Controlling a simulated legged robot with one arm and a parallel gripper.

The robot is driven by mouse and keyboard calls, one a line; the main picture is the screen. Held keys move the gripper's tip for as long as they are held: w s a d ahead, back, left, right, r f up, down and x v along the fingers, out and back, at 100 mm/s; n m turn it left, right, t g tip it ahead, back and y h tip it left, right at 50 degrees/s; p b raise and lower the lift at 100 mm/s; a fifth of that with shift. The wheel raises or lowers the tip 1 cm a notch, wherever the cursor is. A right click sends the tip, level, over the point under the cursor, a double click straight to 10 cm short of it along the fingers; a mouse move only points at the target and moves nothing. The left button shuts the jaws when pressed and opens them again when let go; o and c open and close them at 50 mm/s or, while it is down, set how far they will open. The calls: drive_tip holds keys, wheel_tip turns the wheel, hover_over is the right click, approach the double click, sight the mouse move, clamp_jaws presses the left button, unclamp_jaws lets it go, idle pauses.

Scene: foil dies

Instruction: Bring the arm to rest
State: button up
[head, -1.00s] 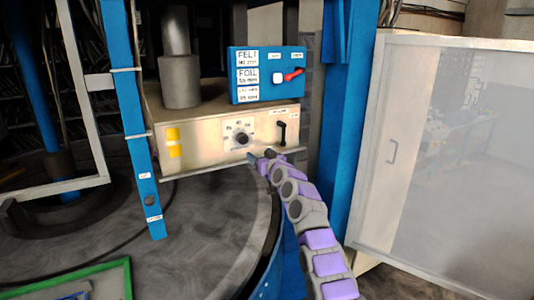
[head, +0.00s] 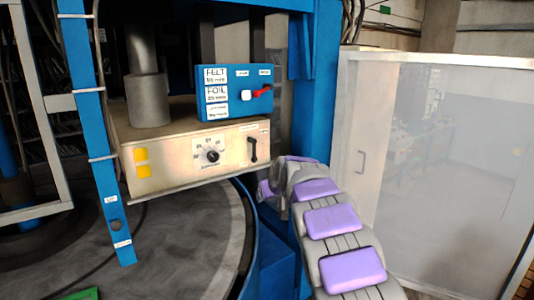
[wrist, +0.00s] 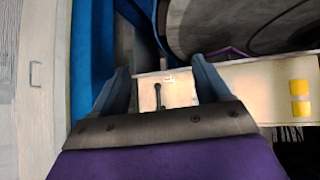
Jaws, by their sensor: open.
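My gripper (wrist: 160,72) is open and empty in the wrist view, its two fingers spread apart. Between them, farther off, part of a cream control panel with a black lever shows upside down. In the head view my purple and grey arm is folded at the lower right, and its links hide my gripper. The arm's bend is right of the cream control panel (head: 180,171) and looks apart from it.
A blue switch box (head: 222,112) with a red switch (head: 263,91) sits on the panel. A round dark turntable (head: 190,240) lies below. A blue post (head: 316,100) and a framed clear door (head: 445,150) stand at the right.

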drive_tip(key=s+d+f+m+g+h, duration=0.1)
drive_tip(key=s+d+g, duration=0.15)
drive_tip(key=s, duration=0.55)
drive_tip(key=s+d+m+g, duration=0.1)
drive_tip(key=s+d, duration=0.3)
drive_tip(key=s, duration=0.5)
drive_tip(key=s+d+f+m+g+h, duration=0.1)
drive_tip(key=s+d, duration=0.2)
drive_tip(key=s, duration=0.5)
drive_tip(key=s+d+f+g, duration=0.1)
drive_tip(key=s+f+g, duration=0.1)
drive_tip(key=s, duration=1)
drive_tip(key=s+d+f+g, duration=0.1)
drive_tip(key=s+f+g, duration=0.1)
drive_tip(key=s, duration=1)
drive_tip(key=s+d+f+m+g, duration=0.1)
drive_tip(key=s+f, duration=0.3)
drive_tip(key=s, duration=0.8)
drive_tip(key=shift+s+f+g+h, duration=0.3)
drive_tip(key=shift+s+f+g, duration=0.1)
drive_tip(key=shift+g, duration=0.15)
drive_tip(key=shift+r, duration=0.1)
